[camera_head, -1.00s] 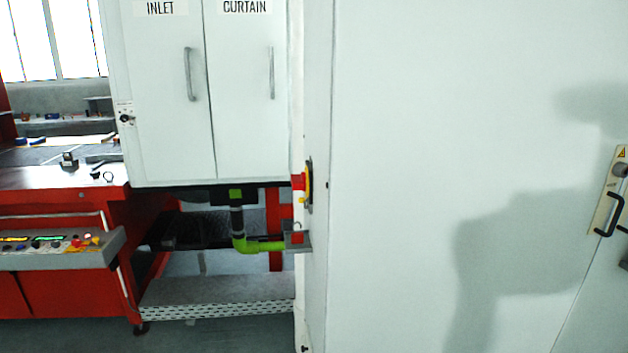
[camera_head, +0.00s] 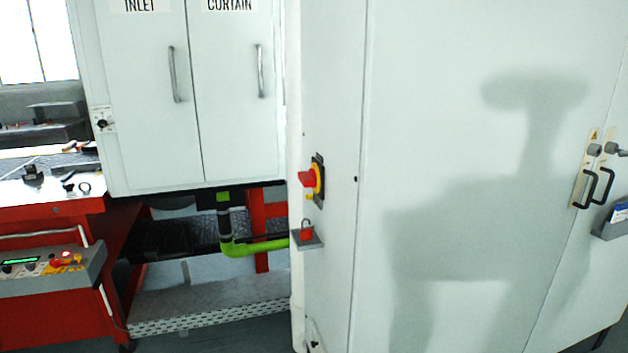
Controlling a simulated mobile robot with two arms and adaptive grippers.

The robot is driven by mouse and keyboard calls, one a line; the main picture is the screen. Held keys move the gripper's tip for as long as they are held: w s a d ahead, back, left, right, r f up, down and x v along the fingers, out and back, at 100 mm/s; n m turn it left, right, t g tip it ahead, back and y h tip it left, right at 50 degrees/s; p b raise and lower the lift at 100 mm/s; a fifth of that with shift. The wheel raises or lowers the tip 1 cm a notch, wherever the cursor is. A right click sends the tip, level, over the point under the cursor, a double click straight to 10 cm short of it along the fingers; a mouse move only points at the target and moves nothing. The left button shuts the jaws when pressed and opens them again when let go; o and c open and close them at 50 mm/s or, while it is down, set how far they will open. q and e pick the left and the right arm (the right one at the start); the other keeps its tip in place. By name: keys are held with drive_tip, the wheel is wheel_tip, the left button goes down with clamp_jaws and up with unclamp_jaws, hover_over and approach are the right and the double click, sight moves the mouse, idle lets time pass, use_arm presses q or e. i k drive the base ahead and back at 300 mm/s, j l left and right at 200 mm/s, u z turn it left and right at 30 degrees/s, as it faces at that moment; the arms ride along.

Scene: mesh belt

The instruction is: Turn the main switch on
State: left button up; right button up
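The main switch (camera_head: 309,180) is a red knob on a yellow and black plate. It sits on the narrow left side of the large white cabinet (camera_head: 440,130), and I see it at an angle. The exact position of its knob is hard to tell from here. Just below it, a red padlock (camera_head: 306,232) rests on a small grey shelf (camera_head: 307,243). Neither of my grippers shows in the view.
A white unit (camera_head: 145,110) labelled INLET and CURTAIN stands left of the cabinet. A green pipe (camera_head: 255,246) runs below it. A red bench with a control panel (camera_head: 50,270) is at the far left. Black handles (camera_head: 592,187) are on the cabinet front. Grey floor shows at the bottom.

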sight(308, 179)
drive_tip(key=i+j+z, duration=0.1)
drive_tip(key=z, duration=0.25)
drive_tip(key=j+z, duration=0.2)
drive_tip(key=z, duration=0.15)
drive_tip(key=i+j+z, duration=0.1)
drive_tip(key=z, duration=0.25)
drive_tip(key=i+j+z, duration=0.1)
drive_tip(key=j+z, duration=0.3)
drive_tip(key=j, duration=0.8)
drive_tip(key=k+j+z, duration=0.1)
drive_tip(key=j+z, duration=0.3)
drive_tip(key=j, duration=0.75)
